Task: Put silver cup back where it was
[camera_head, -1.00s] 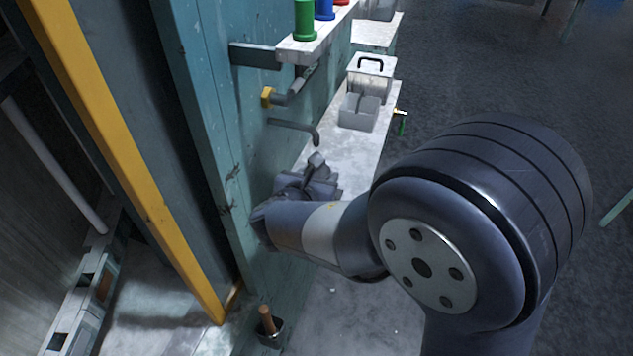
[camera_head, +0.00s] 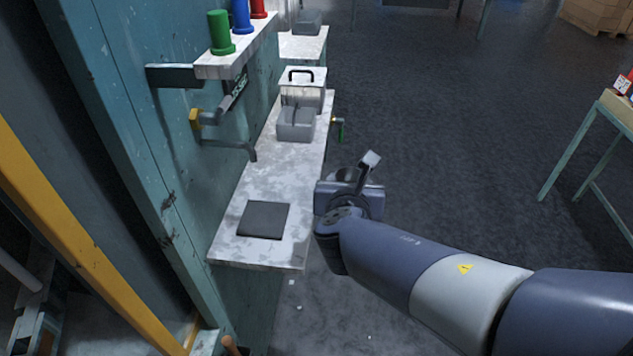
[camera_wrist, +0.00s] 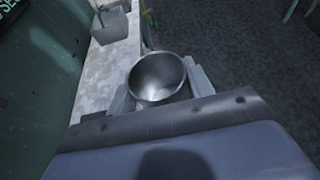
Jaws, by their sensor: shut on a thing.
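The silver cup (camera_wrist: 158,78) shows in the wrist view as a round metal cup with its open mouth facing the camera. My gripper (camera_wrist: 160,88) is shut on it, with a finger on either side. In the head view my gripper (camera_head: 352,188) is just right of the workbench (camera_head: 232,252), over the floor. There the cup is mostly hidden behind my gripper, and only a bit of grey rim may show. A dark square pad (camera_head: 263,220) lies bare on the near end of the bench.
A grey divided container (camera_head: 296,124) and a lidded box with a black handle (camera_head: 302,85) stand farther back on the bench. A bent pipe (camera_head: 235,148) sticks out from the teal wall. Green (camera_head: 220,32), blue and red cylinders stand on a shelf. Open floor lies right.

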